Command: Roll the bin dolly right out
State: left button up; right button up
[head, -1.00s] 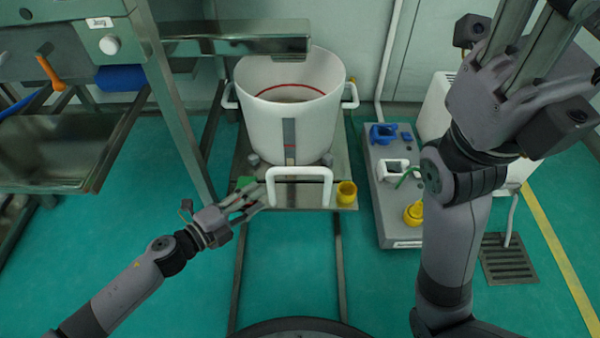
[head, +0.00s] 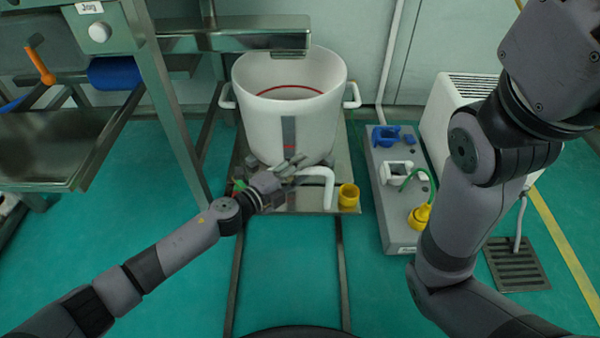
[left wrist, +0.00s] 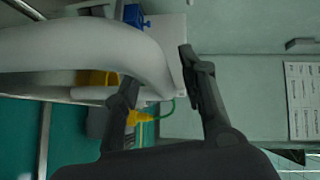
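The bin dolly (head: 317,203) is a flat steel plate on two floor rails. A large white bin (head: 262,125) with side handles stands on it. The dolly's white push handle (head: 328,184) rises at its near edge. My left gripper (head: 290,166) is at the left part of this handle and hides some of it. In the left wrist view the handle (left wrist: 95,45) looms large at left, and the fingers of my left gripper (left wrist: 156,70) are apart, with the handle's curved end between or just beyond them; contact is unclear. My right gripper's fingers are outside the picture.
A yellow cup (head: 348,196) sits on the dolly's near right corner. A grey block (head: 402,232) with blue, white and yellow fittings stands to the right. A steel frame (head: 178,120) is at left. The rails (head: 343,270) run clear towards me.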

pick_arm(q)
jog(key=shift+c, duration=0.3)
grip_shut()
dwell(0.6)
